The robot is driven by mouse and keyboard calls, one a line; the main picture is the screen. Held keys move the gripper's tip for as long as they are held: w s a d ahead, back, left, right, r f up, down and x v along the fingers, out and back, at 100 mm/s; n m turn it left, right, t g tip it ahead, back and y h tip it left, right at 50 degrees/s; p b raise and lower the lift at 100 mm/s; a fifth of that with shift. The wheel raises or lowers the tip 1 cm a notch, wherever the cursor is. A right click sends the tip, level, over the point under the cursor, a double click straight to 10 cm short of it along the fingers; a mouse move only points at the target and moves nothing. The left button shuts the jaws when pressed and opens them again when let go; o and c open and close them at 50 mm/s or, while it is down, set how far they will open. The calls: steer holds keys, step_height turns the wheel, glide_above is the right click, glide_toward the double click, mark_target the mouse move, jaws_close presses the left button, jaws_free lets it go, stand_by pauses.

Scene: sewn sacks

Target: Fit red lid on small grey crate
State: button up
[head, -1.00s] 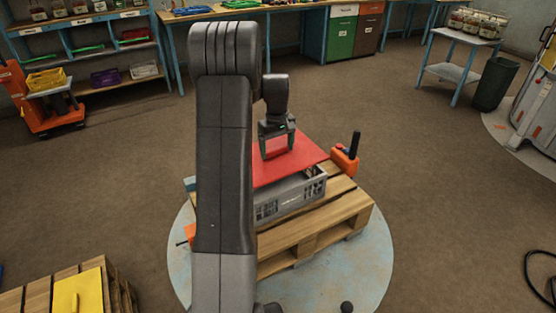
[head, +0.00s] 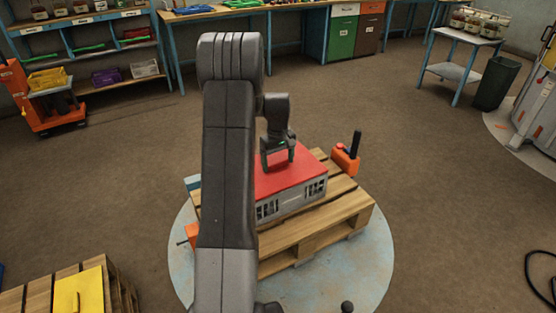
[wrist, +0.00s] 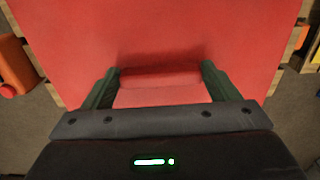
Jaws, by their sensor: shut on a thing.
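The red lid (head: 290,180) lies flat over the top of the small grey crate (head: 292,201) on the pallet, its edges close to the crate's rim in the head view. My gripper (head: 278,163) is above the lid and shut on its raised red handle. In the wrist view the lid (wrist: 230,50) fills most of the picture, and the two fingers of my gripper (wrist: 160,82) stand either side of the handle (wrist: 160,76). The crate's left part is hidden behind my arm, so I cannot tell how that side sits.
The wooden pallet (head: 330,228) stands on a round pale-blue floor patch (head: 375,275). An orange clamp-like block with a black handle (head: 347,158) is at the pallet's back right corner. Another pallet with a yellow lid (head: 80,293) is at the lower left. Open floor surrounds them.

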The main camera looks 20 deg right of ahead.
mark_target(278, 163)
steer(key=shift+f, duration=0.2)
steer(key=o, duration=1)
step_height(278, 163, up, 13)
steer(key=shift+r, duration=0.15)
step_height(278, 163, down, 14)
steer(key=shift+r, duration=0.75)
steer(key=shift+f, duration=0.1)
